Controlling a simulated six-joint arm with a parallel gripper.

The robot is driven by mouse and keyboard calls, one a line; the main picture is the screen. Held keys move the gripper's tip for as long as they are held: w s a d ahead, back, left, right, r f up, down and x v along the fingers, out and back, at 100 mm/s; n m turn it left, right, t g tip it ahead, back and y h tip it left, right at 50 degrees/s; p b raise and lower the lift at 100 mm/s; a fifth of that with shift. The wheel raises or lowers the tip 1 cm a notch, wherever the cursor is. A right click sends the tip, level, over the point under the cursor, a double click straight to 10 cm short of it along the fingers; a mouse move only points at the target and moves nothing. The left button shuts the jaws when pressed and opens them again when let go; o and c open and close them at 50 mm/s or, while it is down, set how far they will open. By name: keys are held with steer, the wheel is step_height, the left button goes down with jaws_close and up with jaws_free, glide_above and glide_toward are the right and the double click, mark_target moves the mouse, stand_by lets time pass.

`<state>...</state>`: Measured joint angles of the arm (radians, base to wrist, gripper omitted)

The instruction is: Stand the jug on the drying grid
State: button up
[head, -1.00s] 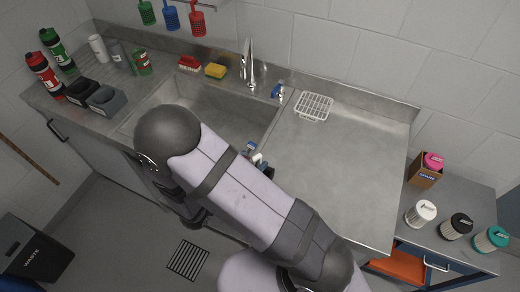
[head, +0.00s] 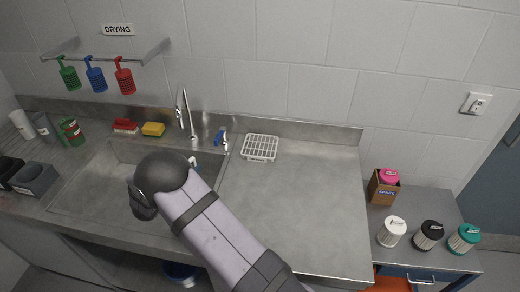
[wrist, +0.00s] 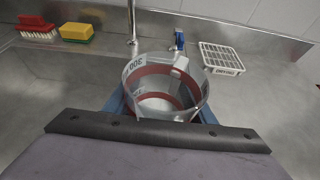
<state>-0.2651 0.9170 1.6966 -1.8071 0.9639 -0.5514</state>
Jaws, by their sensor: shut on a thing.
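The jug (wrist: 140,77) is a clear measuring jug with reddish bands inside and the mark 300 on its wall. It shows in the wrist view with its open mouth toward the camera. My gripper (wrist: 160,104) is shut on the jug, with a blue finger on either side. The drying grid (wrist: 222,58) is a small white wire rack with a label, behind and right of the jug. In the head view the drying grid (head: 260,148) sits on the steel counter right of the tap and looks empty. My arm hides most of the gripper and jug there.
The tap (head: 184,110) and a blue-handled valve (head: 221,138) stand behind the sink (head: 95,185), left of the grid. A red brush (head: 125,127) and yellow sponge (head: 153,129) lie on the back ledge. The counter (head: 300,210) in front of the grid is clear.

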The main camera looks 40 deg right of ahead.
steer(key=w+d+r+b, duration=0.1)
steer(key=w+d+r, duration=0.15)
steer(key=d, duration=0.55)
steer(key=w+d+r+b, duration=0.1)
steer(key=w+d, duration=0.2)
steer(key=d, duration=0.6)
step_height(320, 180, up, 4)
steer(key=b, duration=0.3)
glide_above(261, 143)
steer(key=shift+w+f+p, duration=0.1)
steer(key=shift+f+p, duration=0.85)
steer(key=shift+f, duration=3.9)
steer(key=shift+f+b, duration=0.2)
steer(key=shift+b, duration=0.15)
steer(key=o, duration=1.2)
steer(key=shift+r, duration=0.1)
steer(key=shift+r+p, duration=0.1)
steer(key=shift+p, duration=0.2)
